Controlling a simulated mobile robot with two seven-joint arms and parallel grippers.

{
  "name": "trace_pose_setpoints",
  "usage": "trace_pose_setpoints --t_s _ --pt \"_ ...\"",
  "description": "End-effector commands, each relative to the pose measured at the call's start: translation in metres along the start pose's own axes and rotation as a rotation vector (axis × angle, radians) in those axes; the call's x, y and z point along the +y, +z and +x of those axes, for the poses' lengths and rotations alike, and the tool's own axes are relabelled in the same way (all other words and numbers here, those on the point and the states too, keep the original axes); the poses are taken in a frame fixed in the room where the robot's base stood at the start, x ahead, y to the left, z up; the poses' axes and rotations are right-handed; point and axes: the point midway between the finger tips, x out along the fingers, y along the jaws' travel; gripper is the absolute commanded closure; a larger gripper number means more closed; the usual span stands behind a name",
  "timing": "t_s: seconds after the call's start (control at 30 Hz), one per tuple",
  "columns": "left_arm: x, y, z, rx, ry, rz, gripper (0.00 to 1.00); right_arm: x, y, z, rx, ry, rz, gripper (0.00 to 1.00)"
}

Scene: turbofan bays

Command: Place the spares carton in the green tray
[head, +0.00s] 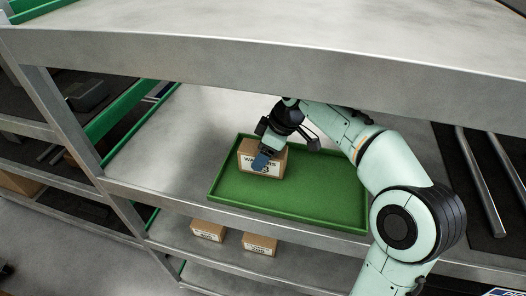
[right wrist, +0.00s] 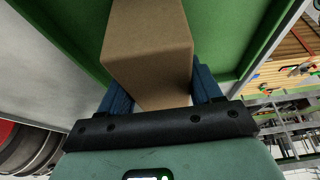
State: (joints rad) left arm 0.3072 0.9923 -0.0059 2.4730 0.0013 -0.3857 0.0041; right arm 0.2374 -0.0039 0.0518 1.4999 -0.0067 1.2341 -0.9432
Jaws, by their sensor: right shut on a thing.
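A brown carton (head: 275,166) is at the back left part of the green tray (head: 300,197). Its label is partly covered by a blue finger; the visible letters start with "WA" and end in "RS", and I cannot read "spares" on it. My right gripper (head: 264,152) is shut on this carton. In the right wrist view the carton (right wrist: 150,45) sits between the blue fingers (right wrist: 162,90), with green tray surface (right wrist: 65,30) beyond it. I cannot tell whether its base touches the tray floor. My left gripper is not in view.
Two small cartons, a left one (head: 207,231) and a right one (head: 259,244), stand on the lower shelf; their labels are too small to read. The upper shelf (head: 250,50) overhangs the tray. Metal rods (head: 480,180) lie on a dark mat at right. The tray's front and right are clear.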

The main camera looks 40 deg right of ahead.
Motion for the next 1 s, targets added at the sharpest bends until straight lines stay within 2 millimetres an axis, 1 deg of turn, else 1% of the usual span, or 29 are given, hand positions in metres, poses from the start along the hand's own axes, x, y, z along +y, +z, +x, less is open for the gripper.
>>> trace_pose_setpoints --t_s 0.13,0.27,0.3,0.33,0.37,0.63,0.7,0.77,0.83,0.93,1.0 --pt "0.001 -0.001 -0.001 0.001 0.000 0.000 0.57 0.000 -0.002 -0.002 0.003 0.003 -0.001 0.80" --pt "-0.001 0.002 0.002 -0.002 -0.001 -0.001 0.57 0.000 0.000 0.002 0.003 0.002 -0.001 0.80" --pt "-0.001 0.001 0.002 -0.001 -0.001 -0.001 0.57 0.000 0.000 0.002 0.001 0.001 0.000 0.26" --pt "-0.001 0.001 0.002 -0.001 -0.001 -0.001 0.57 0.000 0.000 0.002 0.001 0.001 0.000 0.16" --pt "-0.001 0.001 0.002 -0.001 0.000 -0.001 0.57 0.000 0.000 0.002 0.001 0.001 0.000 0.10" --pt "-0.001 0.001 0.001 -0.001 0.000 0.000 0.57 0.000 0.000 0.001 0.002 0.001 0.000 0.10" --pt "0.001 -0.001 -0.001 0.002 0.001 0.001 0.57 0.000 -0.002 -0.002 0.002 0.002 0.000 0.10" --pt "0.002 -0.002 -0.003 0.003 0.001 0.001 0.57 0.001 -0.002 -0.007 0.004 0.004 0.000 0.10" --pt "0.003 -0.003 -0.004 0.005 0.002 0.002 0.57 0.001 -0.003 -0.017 0.005 0.006 0.000 0.10" --pt "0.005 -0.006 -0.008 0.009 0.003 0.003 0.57 0.001 -0.003 -0.037 0.006 0.007 0.000 0.10" --pt "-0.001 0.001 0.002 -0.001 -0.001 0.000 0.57 0.000 0.019 -0.039 0.000 0.005 0.005 0.10"
